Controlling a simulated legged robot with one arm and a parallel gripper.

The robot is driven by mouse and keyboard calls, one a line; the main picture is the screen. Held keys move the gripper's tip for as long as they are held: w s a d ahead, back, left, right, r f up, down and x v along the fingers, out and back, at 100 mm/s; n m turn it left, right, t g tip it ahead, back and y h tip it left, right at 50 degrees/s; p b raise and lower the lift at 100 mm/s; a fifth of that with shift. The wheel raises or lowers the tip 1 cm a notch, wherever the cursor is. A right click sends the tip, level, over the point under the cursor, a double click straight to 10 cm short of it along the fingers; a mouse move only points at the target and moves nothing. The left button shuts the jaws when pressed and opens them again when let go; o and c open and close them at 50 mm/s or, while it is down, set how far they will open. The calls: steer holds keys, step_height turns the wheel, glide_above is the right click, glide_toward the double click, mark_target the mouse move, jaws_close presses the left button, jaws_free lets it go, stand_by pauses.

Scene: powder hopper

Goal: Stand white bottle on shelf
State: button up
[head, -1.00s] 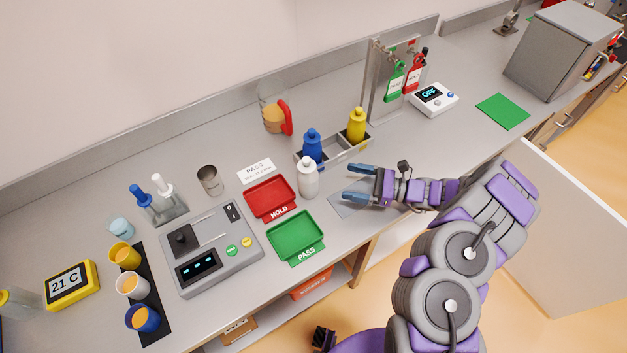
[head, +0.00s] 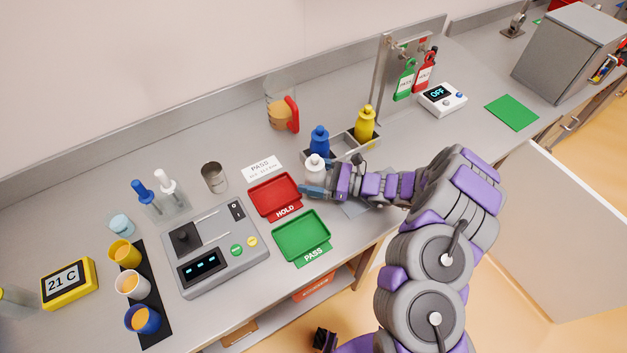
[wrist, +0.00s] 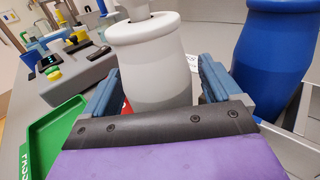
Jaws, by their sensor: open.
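The white bottle (head: 314,165) stands upright on the counter, beside the red tray. My gripper (head: 312,191) is at it; in the head view the gripper hides the bottle's lower part. In the wrist view the white bottle (wrist: 146,55) is between the two blue fingers of my gripper (wrist: 160,85), which are open, with a narrow gap visible on the right side. The grey rack (head: 345,142) behind holds a blue bottle (head: 319,142) and a yellow bottle (head: 364,123). I cannot tell which surface is the shelf.
The red HOLD tray (head: 275,192) and green PASS tray (head: 301,236) lie close to the gripper's left. The blue bottle (wrist: 274,52) is near the right finger. A jug with a red handle (head: 281,115) stands behind. A metal stand (head: 384,80) rises farther right.

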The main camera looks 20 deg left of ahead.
steer(key=shift+a, duration=0.7)
steer(key=shift+d+r, duration=0.15)
steer(key=shift+d, duration=0.4)
steer(key=shift+c, duration=0.7)
steer(key=c, duration=0.3)
steer(key=shift+a, duration=0.45)
steer(key=c, duration=0.5)
steer(key=shift+d, duration=0.15)
steer(key=c, duration=0.4)
